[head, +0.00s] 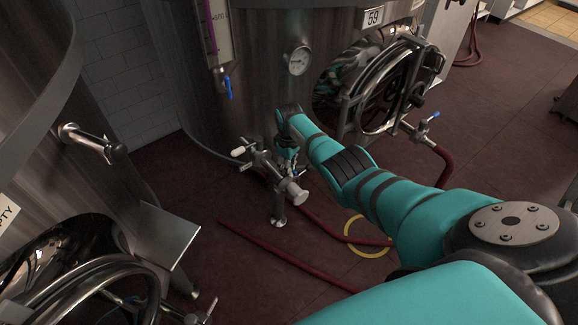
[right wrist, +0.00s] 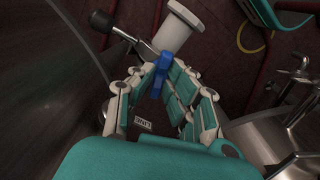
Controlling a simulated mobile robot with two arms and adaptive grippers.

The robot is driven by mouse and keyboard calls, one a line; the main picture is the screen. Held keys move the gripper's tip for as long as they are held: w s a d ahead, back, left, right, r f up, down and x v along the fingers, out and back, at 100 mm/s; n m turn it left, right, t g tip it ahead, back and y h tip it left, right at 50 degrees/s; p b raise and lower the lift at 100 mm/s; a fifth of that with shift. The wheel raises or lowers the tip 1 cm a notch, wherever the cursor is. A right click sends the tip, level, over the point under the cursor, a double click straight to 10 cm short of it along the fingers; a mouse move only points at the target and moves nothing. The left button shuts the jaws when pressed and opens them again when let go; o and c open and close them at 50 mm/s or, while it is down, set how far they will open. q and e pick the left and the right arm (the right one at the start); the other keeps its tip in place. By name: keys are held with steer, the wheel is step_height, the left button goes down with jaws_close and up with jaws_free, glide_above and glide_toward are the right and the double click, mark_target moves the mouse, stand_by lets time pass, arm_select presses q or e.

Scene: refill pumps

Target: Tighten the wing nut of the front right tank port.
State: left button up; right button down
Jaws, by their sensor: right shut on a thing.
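The large steel tank (head: 255,100) stands at the top centre of the head view. Its low port fitting (head: 262,163) sticks out near the floor, with a pale round end (head: 297,193). My right gripper (head: 289,165) is at this fitting, partly hidden by its own wrist. The pale pipe end also shows there (right wrist: 184,22). The fingers hide part of the blue piece. My left gripper is not in view.
Red hoses (head: 290,255) lie on the dark red floor, one by a yellow ring (head: 368,237). A round hatch (head: 385,85) and a blue-handled valve (head: 428,125) are to the right. Another tank (head: 40,130) stands at the left. Floor at the far right is mostly free.

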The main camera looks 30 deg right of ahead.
steer(key=m, duration=0.6)
steer(key=shift+r+p, duration=0.1)
steer(key=shift+p, duration=0.25)
steer(key=m, duration=0.5)
steer(key=shift+w+m, duration=0.1)
steer(key=shift+m, duration=0.3)
steer(key=m, duration=0.3)
steer(key=shift+m, duration=2.2)
steer(key=c, duration=1.4)
jaws_free()
steer(key=shift+o, duration=0.2)
